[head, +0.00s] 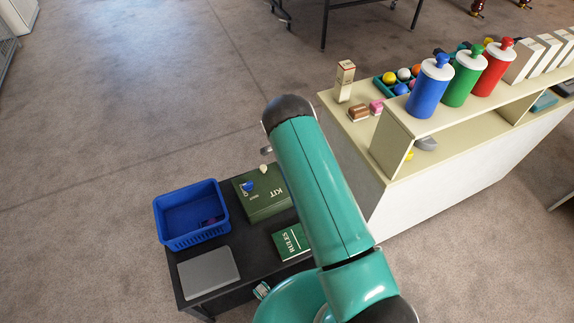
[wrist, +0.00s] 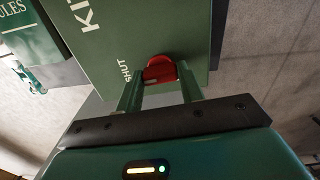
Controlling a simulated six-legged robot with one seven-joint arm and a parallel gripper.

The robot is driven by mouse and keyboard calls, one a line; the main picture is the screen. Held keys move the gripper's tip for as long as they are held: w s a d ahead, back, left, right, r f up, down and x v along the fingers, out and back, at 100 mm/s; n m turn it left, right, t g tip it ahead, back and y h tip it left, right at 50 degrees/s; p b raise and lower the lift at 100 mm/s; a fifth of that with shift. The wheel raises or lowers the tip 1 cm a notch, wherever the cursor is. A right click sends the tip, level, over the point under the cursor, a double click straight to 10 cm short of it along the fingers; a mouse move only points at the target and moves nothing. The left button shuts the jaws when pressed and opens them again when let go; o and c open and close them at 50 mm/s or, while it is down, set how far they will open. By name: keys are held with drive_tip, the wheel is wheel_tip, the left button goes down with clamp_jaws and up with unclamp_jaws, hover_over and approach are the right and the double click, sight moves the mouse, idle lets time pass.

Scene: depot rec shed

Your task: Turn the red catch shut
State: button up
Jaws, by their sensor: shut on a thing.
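The red catch (wrist: 160,68) sits on the green kit box near its edge, beside the printed word SHUT, in the wrist view. My gripper (wrist: 161,88) has one finger on each side of it and is shut on it. The fingers partly cover the catch, so its exact turn is hard to tell. The green kit box (head: 268,209) lies on the dark table in the head view, with a blue knob (head: 247,186) on its lid. My arm hides the gripper and the red catch in that view.
A blue basket (head: 190,240), a grey slab (head: 208,271) and a green RULES book (head: 290,241) share the black table (head: 247,262). A cream shelf unit (head: 366,140) with blue, green and red canisters stands to the right. Open floor lies left.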

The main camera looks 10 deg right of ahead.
drive_tip(key=shift+m, duration=0.3)
drive_tip(key=o, duration=1)
wheel_tip(320, 180, up, 14)
idle(0.5)
